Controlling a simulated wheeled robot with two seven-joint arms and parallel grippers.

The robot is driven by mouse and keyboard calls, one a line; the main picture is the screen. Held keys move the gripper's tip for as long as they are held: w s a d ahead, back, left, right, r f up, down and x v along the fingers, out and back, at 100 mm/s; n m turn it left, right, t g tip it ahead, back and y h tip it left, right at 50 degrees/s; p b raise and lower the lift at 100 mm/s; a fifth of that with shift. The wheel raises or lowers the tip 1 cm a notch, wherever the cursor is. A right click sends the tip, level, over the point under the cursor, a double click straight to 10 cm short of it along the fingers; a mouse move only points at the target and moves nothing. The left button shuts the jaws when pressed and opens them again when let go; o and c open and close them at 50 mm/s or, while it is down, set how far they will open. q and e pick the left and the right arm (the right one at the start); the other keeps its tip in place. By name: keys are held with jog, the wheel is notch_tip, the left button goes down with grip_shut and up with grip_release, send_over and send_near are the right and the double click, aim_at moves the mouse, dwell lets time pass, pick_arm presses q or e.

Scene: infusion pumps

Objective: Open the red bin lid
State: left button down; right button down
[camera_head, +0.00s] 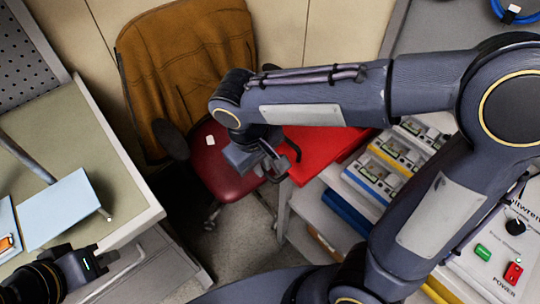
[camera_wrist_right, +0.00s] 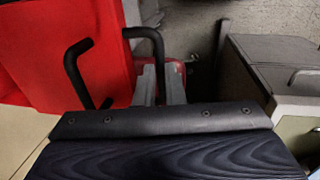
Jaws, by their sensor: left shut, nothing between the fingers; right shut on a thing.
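The red bin lid (camera_head: 325,152) shows as a red panel beside the shelves in the head view, partly hidden behind my right arm. It fills the upper left of the right wrist view (camera_wrist_right: 50,50). A black bent handle (camera_wrist_right: 78,72) stands at its edge. The exact contact is partly hidden by the gripper body. My left gripper (camera_head: 128,264) is shut and empty, low at the left beside the desk.
A chair with a dark red seat (camera_head: 220,170) and a brown jacket (camera_head: 185,65) stands behind my right gripper. A desk (camera_head: 110,195) is at the left. Several pump units (camera_head: 390,160) stand on shelves at the right. Grey floor lies between desk and shelves.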

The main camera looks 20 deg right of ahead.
jog(key=c, duration=1.5)
grip_release()
notch_tip(320, 180, up, 8)
jog(key=a, duration=0.1)
jog(key=shift+s+a, duration=0.15)
jog(key=shift+s, duration=0.1)
jog(key=shift+f, duration=0.15)
jog(key=m+y, duration=0.2)
jog(key=y, duration=0.1)
send_near(299, 158)
jog(key=s+a+f, duration=0.3)
jog(key=f, duration=0.1)
jog(key=s+d+f+m+t+y, duration=0.2)
jog(key=s+d+f+m+t, duration=0.1)
jog(key=s, duration=0.3)
jog(key=shift+s+d+f+m+t+y, duration=0.25)
jog(key=shift+f+m+t, duration=0.2)
jog(key=shift+m+t, duration=0.35)
